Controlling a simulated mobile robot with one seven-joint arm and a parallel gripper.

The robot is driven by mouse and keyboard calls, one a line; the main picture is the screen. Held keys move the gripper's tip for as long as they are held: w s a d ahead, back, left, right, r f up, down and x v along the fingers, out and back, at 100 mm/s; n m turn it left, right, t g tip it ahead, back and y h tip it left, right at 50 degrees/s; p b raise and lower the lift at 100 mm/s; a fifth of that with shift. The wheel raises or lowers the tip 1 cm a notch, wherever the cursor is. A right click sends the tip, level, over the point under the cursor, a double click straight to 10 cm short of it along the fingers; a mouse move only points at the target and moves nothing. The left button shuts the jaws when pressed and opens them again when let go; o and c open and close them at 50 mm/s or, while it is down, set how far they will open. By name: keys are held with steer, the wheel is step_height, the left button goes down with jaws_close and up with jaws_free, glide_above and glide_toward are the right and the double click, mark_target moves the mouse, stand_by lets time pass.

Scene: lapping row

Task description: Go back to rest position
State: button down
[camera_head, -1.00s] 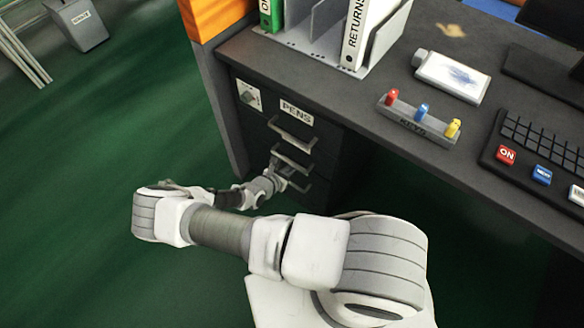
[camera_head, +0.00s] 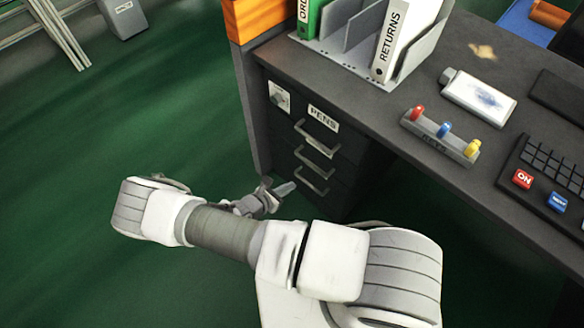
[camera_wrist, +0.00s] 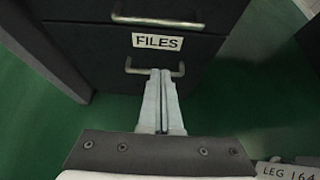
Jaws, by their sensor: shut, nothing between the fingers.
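My gripper (camera_head: 284,190) is in front of the lower part of the dark drawer unit (camera_head: 345,185) under the desk, low over the green floor. In the wrist view my gripper (camera_wrist: 161,75) has its two fingers together with nothing between them. Their tips overlap the lowest handle (camera_wrist: 176,69) in that picture, below the FILES label (camera_wrist: 158,41); I cannot tell from this view whether they touch it. The drawers look closed. My arm stretches from the bottom right to the left, then bends back toward the drawers.
The desk (camera_head: 440,170) holds a file rack with a RETURNS binder (camera_head: 392,40), a key holder (camera_head: 440,135) with coloured pegs, and a keyboard (camera_head: 550,165). A grey bin (camera_head: 122,17) stands at the back left. The green floor on the left is free.

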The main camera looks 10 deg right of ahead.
steer(key=shift+a, duration=0.1)
step_height(320, 180, up, 30)
steer(key=w+m+g+y, duration=0.1)
steer(key=m+g+y, duration=0.4)
steer(key=m, duration=1)
steer(key=s+d+r+m+t+y, duration=0.25)
steer(key=s+r+m, duration=0.25)
steer(key=s+r, duration=0.5)
steer(key=s+d+r+m+t+y, duration=0.1)
steer(key=s+d+r+m+y, duration=0.15)
steer(key=s+r+m, duration=0.75)
steer(key=w+r+n+p, duration=0.3)
steer(key=r+n+p, duration=0.1)
steer(key=r+p, duration=1.6)
step_height(320, 180, up, 4)
steer(key=shift+d+r+n, duration=0.1)
steer(key=shift+d+n, duration=0.3)
